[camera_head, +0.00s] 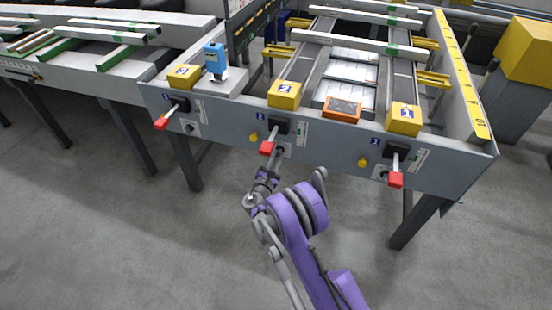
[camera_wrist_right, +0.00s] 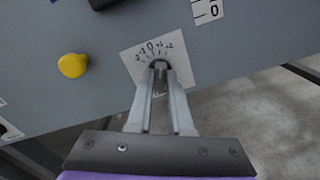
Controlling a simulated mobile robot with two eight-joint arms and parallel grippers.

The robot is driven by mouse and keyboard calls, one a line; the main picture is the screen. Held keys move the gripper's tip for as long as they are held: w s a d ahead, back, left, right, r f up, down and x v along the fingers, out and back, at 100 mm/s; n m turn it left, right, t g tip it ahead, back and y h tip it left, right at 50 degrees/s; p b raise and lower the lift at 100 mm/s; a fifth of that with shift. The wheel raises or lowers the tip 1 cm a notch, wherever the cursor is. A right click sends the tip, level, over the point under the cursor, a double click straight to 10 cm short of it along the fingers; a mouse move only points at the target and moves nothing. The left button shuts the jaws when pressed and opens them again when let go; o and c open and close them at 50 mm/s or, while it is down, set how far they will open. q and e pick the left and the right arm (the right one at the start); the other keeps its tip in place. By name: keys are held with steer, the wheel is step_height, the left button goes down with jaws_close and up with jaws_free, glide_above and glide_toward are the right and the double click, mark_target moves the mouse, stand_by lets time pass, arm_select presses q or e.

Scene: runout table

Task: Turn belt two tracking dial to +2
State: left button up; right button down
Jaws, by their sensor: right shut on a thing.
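The belt two tracking dial (camera_wrist_right: 159,64) is a small dark knob on a white scale plate (camera_wrist_right: 130,57), on the grey front panel. The plate reads 0 at the top, with other marks to each side. My right gripper (camera_wrist_right: 160,72) has its two fingers shut on the dial from below. The fingers cover most of the knob, and I cannot tell which mark it points to. In the head view my right gripper (camera_head: 277,156) reaches the panel just below the middle red-tipped lever (camera_head: 266,148). My left gripper is not in view.
A yellow button (camera_wrist_right: 73,65) sits left of the dial. A black switch housing (camera_head: 279,126) is above it. Similar levers are at the left (camera_head: 161,123) and right (camera_head: 396,179). An orange box (camera_head: 342,110) and a blue device (camera_head: 215,57) stand on top. The floor in front is clear.

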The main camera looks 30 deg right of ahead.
steer(key=shift+m, duration=1.3)
steer(key=c, duration=0.8)
jaws_free()
steer(key=v, duration=1.1)
